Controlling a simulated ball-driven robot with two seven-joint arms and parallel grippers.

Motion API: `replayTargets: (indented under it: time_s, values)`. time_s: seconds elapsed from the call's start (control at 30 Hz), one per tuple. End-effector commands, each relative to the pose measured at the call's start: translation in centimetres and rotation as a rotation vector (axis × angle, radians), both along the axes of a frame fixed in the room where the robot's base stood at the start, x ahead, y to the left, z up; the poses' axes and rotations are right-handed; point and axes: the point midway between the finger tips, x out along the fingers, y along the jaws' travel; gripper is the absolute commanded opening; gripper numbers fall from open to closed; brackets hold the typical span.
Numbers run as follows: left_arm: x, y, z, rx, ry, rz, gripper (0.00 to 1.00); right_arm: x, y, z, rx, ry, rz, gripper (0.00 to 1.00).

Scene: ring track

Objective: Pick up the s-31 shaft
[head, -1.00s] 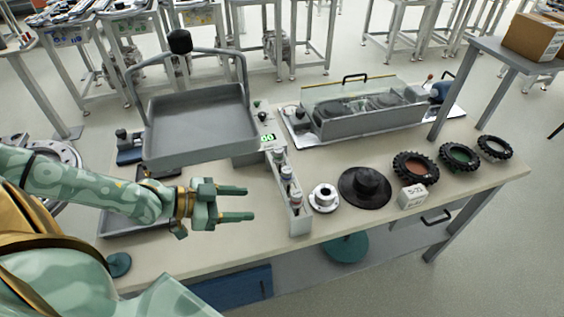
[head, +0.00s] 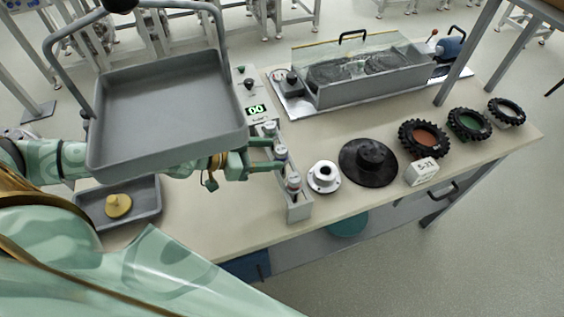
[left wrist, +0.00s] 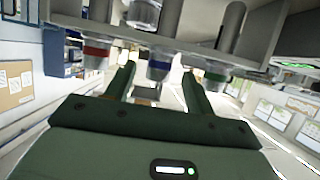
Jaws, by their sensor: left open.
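A narrow grey rack (head: 299,212) on the bench holds three upright shafts with coloured bands: a near red-banded one (head: 293,183), a middle blue-banded one (head: 281,153) and a far green-banded one (head: 270,128). My left gripper (head: 266,156) is open at the rack's left side, level with the middle shaft. In the left wrist view its fingers (left wrist: 158,88) point toward the rack, with the blue-banded shaft (left wrist: 158,68) lying between their directions. No shaft label is readable. A small white block (head: 421,171) carries print resembling S-31. My right gripper is out of view.
A raised grey pan (head: 170,150) covers part of my left arm. Right of the rack stand a white flanged hub (head: 324,177), a black disc (head: 367,161) and several toothed rings, one with a brown centre (head: 423,139). A tray with a yellow part (head: 118,205) lies left.

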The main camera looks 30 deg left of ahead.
Motion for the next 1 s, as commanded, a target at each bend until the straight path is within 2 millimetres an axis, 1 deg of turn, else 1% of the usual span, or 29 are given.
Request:
replayTargets:
  time_s: [0.17, 0.3, 0.4, 0.5, 0.7, 0.77, 0.8, 0.9, 1.0]
  values:
    - [1.1, -1.0, -0.5, -0.004, -0.001, 0.0, 0.54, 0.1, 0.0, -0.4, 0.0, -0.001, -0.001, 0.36]
    - [2.8, -2.4, -1.5, -0.004, -0.001, 0.0, 0.54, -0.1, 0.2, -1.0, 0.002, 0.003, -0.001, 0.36]
    - [3.7, -3.2, -1.9, -0.003, -0.001, 0.001, 0.54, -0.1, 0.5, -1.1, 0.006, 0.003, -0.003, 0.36]
    - [4.1, -3.5, -2.1, -0.002, 0.0, -0.001, 0.54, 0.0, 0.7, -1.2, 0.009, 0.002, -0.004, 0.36]
    - [4.1, -3.5, -2.1, 0.0, 0.0, -0.001, 0.54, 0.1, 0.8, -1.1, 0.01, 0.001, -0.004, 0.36]
    - [4.1, -3.5, -2.1, 0.0, 0.0, -0.001, 0.37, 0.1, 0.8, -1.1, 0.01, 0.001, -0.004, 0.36]
    - [4.1, -3.5, -2.1, 0.0, 0.0, -0.001, 0.26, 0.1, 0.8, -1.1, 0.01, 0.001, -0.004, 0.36]
    - [4.1, -3.5, -2.1, 0.0, 0.0, 0.0, 0.0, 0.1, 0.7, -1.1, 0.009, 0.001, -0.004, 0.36]
    - [4.2, -3.5, -2.0, -0.002, -0.002, 0.0, 0.0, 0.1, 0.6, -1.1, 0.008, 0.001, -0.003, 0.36]
